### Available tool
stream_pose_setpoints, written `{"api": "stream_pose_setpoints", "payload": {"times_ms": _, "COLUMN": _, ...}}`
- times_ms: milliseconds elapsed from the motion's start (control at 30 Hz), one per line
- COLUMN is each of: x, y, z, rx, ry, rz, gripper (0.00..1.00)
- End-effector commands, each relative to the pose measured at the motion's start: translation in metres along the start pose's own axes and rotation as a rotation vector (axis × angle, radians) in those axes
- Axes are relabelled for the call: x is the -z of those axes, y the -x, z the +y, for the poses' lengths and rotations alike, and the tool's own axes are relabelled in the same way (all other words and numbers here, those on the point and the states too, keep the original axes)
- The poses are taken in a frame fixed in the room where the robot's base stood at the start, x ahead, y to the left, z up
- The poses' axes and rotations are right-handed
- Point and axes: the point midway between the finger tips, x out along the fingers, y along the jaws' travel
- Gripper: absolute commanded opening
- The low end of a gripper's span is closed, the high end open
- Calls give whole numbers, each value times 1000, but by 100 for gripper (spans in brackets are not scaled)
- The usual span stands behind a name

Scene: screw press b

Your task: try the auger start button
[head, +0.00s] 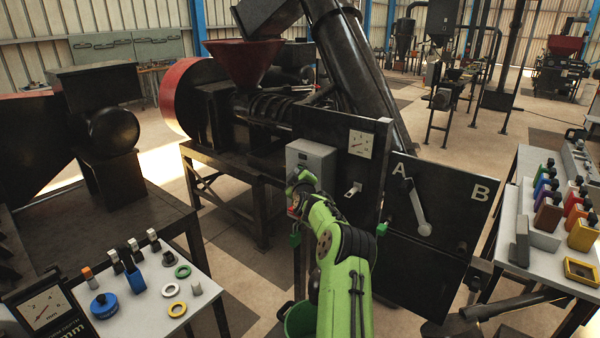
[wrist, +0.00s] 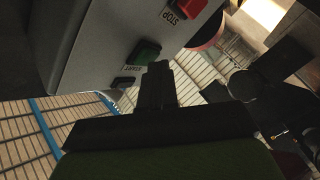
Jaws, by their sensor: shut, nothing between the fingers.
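A grey control box (head: 312,157) is fixed on the near side of the dark press panel in the head view.
A lever (head: 417,208) by letters A and B is on the dark panel (head: 445,230) to the right. A dial gauge (head: 360,144) and small switch (head: 353,190) are above my arm. Tables with small parts stand at left (head: 140,325) and right (head: 508,225). A green bucket (head: 300,322) is below.

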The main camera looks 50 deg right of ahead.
Motion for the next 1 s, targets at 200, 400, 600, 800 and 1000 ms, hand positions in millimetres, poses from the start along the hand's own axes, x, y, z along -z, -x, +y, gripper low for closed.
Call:
{"api": "stream_pose_setpoints", "payload": {"times_ms": 200, "x": 0, "y": 1, "z": -1, "rx": -1, "ry": 1, "rz": 0, "gripper": 0}}
{"api": "stream_pose_setpoints", "payload": {"times_ms": 400, "x": 4, "y": 8, "z": -7, "rx": -2, "ry": 2, "rz": -1, "gripper": 0}}
{"api": "stream_pose_setpoints", "payload": {"times_ms": 600, "x": 7, "y": 12, "z": -9, "rx": -1, "ry": 0, "rz": -1, "gripper": 0}}
{"api": "stream_pose_setpoints", "payload": {"times_ms": 800, "x": 8, "y": 12, "z": -9, "rx": -1, "ry": 0, "rz": 0, "gripper": 0}}
{"api": "stream_pose_setpoints", "payload": {"times_ms": 1000, "x": 16, "y": 24, "z": -21, "rx": 0, "ry": 2, "rz": 2, "gripper": 0}}
